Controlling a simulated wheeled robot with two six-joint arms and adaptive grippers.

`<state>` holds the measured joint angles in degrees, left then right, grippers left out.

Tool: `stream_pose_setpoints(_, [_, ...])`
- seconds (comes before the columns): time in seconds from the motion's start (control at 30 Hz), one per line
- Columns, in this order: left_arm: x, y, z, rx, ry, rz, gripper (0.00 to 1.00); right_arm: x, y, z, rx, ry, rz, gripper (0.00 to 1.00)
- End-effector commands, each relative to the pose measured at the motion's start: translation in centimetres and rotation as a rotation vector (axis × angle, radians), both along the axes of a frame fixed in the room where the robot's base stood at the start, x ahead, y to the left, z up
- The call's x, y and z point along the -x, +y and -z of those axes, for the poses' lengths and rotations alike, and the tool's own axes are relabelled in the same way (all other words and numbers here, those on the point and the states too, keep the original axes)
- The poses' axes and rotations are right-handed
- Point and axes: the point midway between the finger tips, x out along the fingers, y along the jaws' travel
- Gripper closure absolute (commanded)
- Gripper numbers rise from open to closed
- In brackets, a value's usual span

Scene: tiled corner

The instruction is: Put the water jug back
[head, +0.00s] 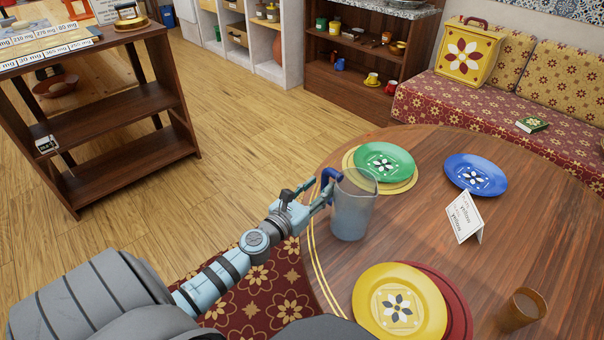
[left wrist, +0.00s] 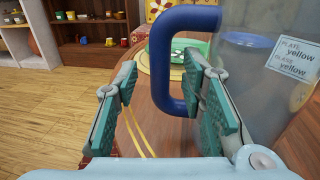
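The water jug (head: 354,210) is clear grey-blue with a blue handle. It appears to stand upright on the round wooden table (head: 410,230), near its left edge, with the handle (head: 327,187) facing my left gripper (head: 308,200). In the left wrist view the jug body (left wrist: 255,70) is at the right and the blue handle (left wrist: 161,62) is ahead. My left gripper (left wrist: 165,105) has its fingers apart, with the handle's upright bar in the gap between them. The fingers do not visibly clamp it. My right gripper is not in view.
On the table are a green plate (head: 384,161), a blue plate (head: 476,174), a yellow plate (head: 399,303), a folded card (head: 465,218) and a brown cup (head: 521,309). A dark wooden shelf unit (head: 130,107) stands at the left. The floor between is clear.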

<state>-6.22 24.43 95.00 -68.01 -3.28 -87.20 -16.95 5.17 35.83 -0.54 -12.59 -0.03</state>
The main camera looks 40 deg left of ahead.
Motion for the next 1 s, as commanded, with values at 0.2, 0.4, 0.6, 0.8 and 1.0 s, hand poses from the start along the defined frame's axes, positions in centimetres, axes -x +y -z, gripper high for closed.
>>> stream_pose_setpoints(0.2, [5.6, -0.1, 0.4, -0.004, 0.003, 0.003, 0.63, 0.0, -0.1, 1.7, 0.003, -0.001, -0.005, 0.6])
stream_pose_setpoints(0.4, [8.7, -0.2, 0.0, -0.002, 0.001, 0.002, 0.63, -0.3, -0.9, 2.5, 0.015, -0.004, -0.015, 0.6])
stream_pose_setpoints(0.6, [8.9, -0.2, -0.2, 0.0, -0.001, 0.0, 0.63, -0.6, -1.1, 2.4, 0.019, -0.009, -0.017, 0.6])
stream_pose_setpoints(0.8, [8.9, -0.2, -0.2, 0.0, 0.0, 0.0, 0.63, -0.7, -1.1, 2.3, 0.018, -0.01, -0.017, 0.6])
stream_pose_setpoints(1.0, [8.9, -0.2, -0.2, 0.018, 0.0, 0.0, 0.63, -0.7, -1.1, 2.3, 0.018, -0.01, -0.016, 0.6])
